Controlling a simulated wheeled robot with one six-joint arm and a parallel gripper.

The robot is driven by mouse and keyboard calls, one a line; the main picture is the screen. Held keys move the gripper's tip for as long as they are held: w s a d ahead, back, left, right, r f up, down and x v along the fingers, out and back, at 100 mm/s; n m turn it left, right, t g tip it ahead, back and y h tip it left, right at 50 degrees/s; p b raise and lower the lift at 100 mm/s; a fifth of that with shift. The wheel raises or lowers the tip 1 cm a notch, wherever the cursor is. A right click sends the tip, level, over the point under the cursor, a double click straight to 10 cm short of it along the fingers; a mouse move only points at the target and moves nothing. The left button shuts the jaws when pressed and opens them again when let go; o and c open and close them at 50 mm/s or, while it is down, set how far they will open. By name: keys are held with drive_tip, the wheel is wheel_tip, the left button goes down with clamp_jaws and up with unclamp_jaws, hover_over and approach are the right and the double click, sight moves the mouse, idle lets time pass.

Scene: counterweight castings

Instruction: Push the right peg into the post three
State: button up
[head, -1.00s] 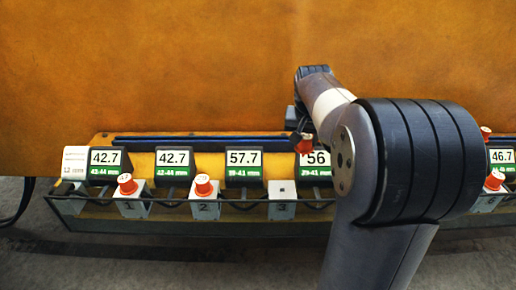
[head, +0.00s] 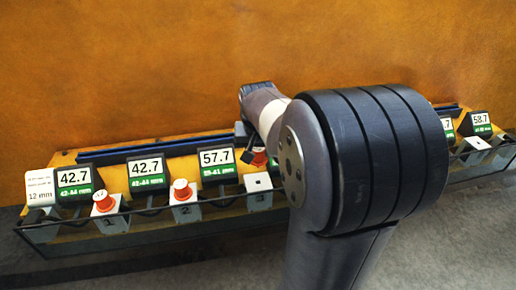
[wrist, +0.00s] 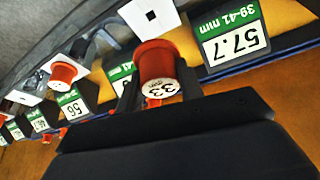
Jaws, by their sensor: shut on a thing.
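My gripper (wrist: 158,80) is shut on a red peg (wrist: 155,62), whose white end is marked 33. The peg also shows in the head view (head: 259,157), partly hidden by my arm. Post three (head: 258,190) is a pale block with a small dark square hole in its top and no peg in it.
Posts one and two hold red pegs (head: 104,201) (head: 182,190), with displays reading 42.7. A white card marked 12 mm (head: 40,187) stands at the left end. A dark rail (head: 130,226) runs along the front. My arm hides the middle right of the row.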

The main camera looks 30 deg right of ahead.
sight(258, 163)
drive_tip(key=shift+f+b, duration=1.8)
drive_tip(key=shift+f, duration=0.7)
drive_tip(key=shift+f+b, duration=1.5)
drive_tip(key=shift+f, duration=0.55)
drive_tip(key=o, duration=1.1)
drive_tip(key=v, duration=1.1)
drive_tip(key=shift+f, duration=0.1)
